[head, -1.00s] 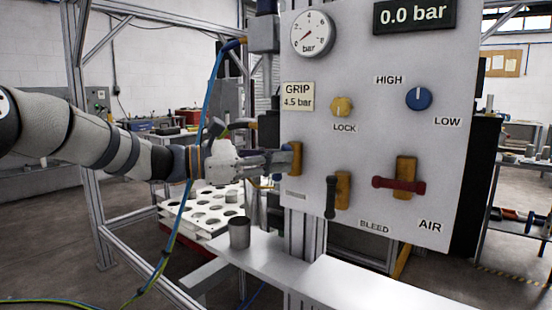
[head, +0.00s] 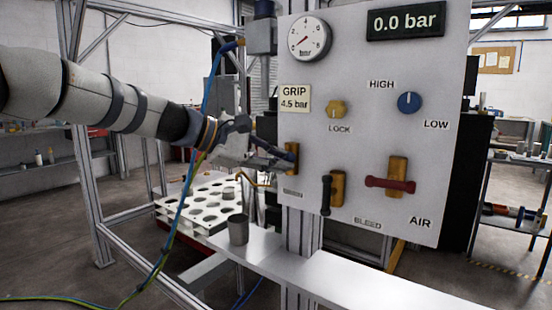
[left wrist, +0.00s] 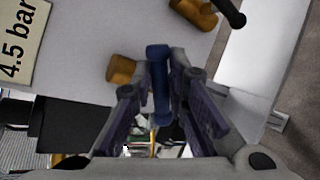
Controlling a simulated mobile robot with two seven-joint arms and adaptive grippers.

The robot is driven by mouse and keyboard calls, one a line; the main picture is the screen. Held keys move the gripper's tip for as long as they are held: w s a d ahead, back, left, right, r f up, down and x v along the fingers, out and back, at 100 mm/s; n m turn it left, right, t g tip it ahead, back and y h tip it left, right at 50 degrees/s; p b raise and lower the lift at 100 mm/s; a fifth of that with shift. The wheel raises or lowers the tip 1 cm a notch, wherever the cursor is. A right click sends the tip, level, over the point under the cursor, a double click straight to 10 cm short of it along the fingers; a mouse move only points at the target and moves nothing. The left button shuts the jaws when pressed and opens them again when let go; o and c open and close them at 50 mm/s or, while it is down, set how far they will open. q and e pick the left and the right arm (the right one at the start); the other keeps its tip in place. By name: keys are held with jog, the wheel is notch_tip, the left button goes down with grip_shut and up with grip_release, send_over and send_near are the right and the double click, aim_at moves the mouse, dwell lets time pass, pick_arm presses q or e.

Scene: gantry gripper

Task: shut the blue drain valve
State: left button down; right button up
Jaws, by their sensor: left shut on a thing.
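The blue drain valve sits at the panel's left edge. Its brass body (head: 291,158) shows in the head view, with a bit of blue handle above it. In the left wrist view the blue handle (left wrist: 158,85) lies between my fingers, and the brass body (left wrist: 122,70) is beside it, to the left. My left gripper (head: 284,157) reaches in from the left and is shut on the blue handle, hiding most of it in the head view. I cannot tell the handle's exact angle. My right gripper is not in view.
The panel (head: 345,60) also carries a black BLEED handle (head: 326,195), a red AIR handle (head: 390,183), a yellow LOCK knob (head: 337,109) and a blue selector knob (head: 409,102). A hose (head: 185,190) hangs before my left arm. A metal cup (head: 238,229) stands below.

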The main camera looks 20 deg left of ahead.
pick_arm(q)
jog(key=shift+d+m+y, duration=0.1)
jog(key=shift+m+y, duration=1)
jog(key=shift+y, duration=0.3)
jog(key=shift+m+y, duration=0.3)
jog(key=shift+y, duration=0.1)
dwell(0.4)
jog(key=c, duration=1.6)
grip_release()
jog(key=shift+f, duration=0.1)
